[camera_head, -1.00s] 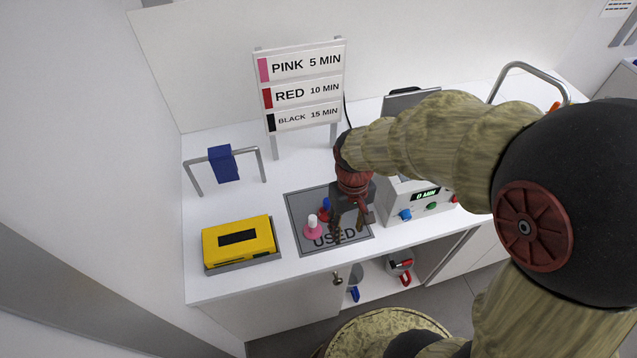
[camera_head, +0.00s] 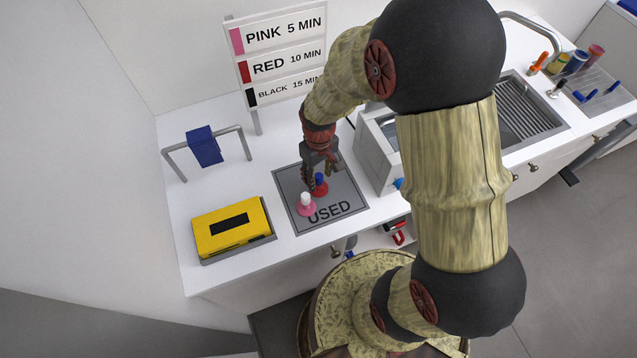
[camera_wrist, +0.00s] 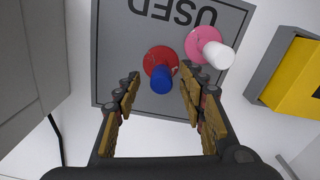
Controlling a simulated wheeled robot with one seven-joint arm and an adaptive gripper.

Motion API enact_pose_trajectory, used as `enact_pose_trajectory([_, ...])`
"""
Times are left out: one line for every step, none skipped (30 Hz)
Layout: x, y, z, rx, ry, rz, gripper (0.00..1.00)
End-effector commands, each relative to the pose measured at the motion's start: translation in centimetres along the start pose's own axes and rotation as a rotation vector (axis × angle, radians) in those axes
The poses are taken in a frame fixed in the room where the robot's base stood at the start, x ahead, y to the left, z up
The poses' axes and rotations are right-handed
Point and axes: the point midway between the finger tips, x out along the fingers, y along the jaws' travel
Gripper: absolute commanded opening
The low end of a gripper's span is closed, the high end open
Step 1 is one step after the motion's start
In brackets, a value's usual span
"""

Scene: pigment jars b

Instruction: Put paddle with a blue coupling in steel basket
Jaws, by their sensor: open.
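The paddle with a blue coupling (camera_head: 320,189) has a red round base and a blue top. It stands on the grey USED mat (camera_head: 345,192). In the wrist view the blue coupling (camera_wrist: 161,82) lies in the gap between my fingertips, with the red base beyond it. My gripper (camera_head: 313,180) is open over the mat and partly overlaps the paddle in the head view; its fingers (camera_wrist: 158,84) do not visibly touch it. A ribbed steel insert (camera_head: 528,108), possibly the steel basket, sits in the sink at right, partly hidden by my arm.
A pink paddle with a white coupling (camera_head: 306,206) stands close beside the blue one. A yellow box (camera_head: 232,228) is left of the mat. A blue cloth on a rail (camera_head: 204,146) stands behind it. A grey-white device (camera_head: 375,155) is to the right.

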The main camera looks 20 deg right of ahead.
Motion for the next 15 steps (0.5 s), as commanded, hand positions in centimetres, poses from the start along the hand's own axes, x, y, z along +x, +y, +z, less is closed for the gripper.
enact_pose_trajectory([1.0, -0.1, 0.2, -0.001, -0.003, -0.001, 0.41])
enact_pose_trajectory([1.5, -0.2, 0.3, -0.001, -0.004, -0.001, 0.41])
enact_pose_trajectory([2.1, -0.2, 0.3, 0.0, -0.005, -0.001, 0.41])
enact_pose_trajectory([2.5, -0.2, 0.3, 0.0, -0.004, -0.001, 0.41])
enact_pose_trajectory([2.8, -0.2, 0.2, 0.0, -0.003, -0.001, 0.41])
enact_pose_trajectory([3.1, -0.2, 0.2, 0.0, -0.003, -0.001, 0.41])
enact_pose_trajectory([3.3, -0.2, 0.2, 0.0, -0.002, -0.001, 0.41])
enact_pose_trajectory([3.4, -0.2, 0.2, 0.0, -0.002, -0.001, 0.41])
enact_pose_trajectory([3.5, -0.2, 0.2, 0.0, -0.001, 0.0, 0.41])
enact_pose_trajectory([3.6, -0.2, 0.2, 0.0, -0.001, 0.0, 0.41])
enact_pose_trajectory([3.6, -0.2, 0.2, 0.0, -0.001, 0.0, 0.41])
enact_pose_trajectory([3.6, -0.2, 0.2, 0.0, 0.0, 0.0, 0.41])
enact_pose_trajectory([3.6, -0.2, 0.2, 0.001, 0.0, 0.0, 0.41])
enact_pose_trajectory([3.6, -0.2, 0.2, 0.001, 0.0, 0.0, 0.41])
enact_pose_trajectory([3.6, -0.2, 0.2, 0.001, 0.0, 0.0, 0.41])
